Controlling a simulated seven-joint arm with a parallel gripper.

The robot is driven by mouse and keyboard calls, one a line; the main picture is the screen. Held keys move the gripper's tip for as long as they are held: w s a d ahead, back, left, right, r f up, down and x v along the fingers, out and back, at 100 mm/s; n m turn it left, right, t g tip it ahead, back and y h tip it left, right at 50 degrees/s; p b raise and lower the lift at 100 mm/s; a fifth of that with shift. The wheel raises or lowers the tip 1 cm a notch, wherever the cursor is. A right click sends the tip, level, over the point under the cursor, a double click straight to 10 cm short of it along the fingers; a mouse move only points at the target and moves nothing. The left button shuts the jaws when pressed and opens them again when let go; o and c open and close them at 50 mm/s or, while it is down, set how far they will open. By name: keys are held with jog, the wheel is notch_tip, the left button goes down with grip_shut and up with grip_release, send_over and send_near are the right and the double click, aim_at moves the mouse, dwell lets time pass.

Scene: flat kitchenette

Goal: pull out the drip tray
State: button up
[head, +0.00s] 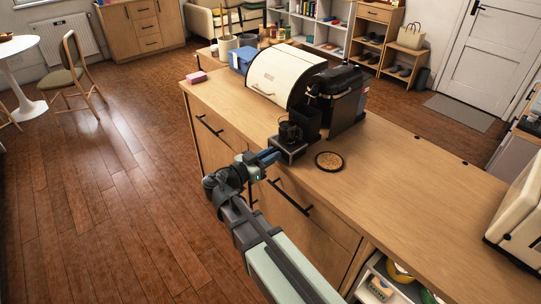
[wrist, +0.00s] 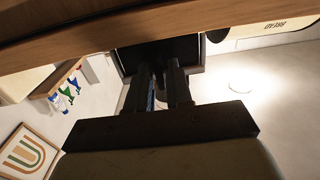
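The drip tray (head: 291,150) is a low dark tray with a lighter top edge, at the front foot of the black coffee machine (head: 338,92). A dark glass cup or jug (head: 290,132) stands over it. My gripper (head: 270,156) is at the tray's front edge, over the counter's edge. In the wrist view, which is upside down, my gripper (wrist: 163,75) has its two fingers apart with a narrow gap. Their tips reach a dark shape, probably the tray or machine front. I cannot tell whether they touch it.
The wooden counter (head: 420,190) has free room on the right. A round cork coaster (head: 329,160) lies right of the tray. A cream bread bin (head: 286,73) stands behind. Drawers with black handles (head: 289,197) are below. A cream appliance (head: 518,225) stands at the far right.

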jog(key=shift+o, duration=1.1)
jog(key=v, duration=1.3)
jog(key=shift+s+a, duration=0.25)
jog(key=shift+s, duration=0.1)
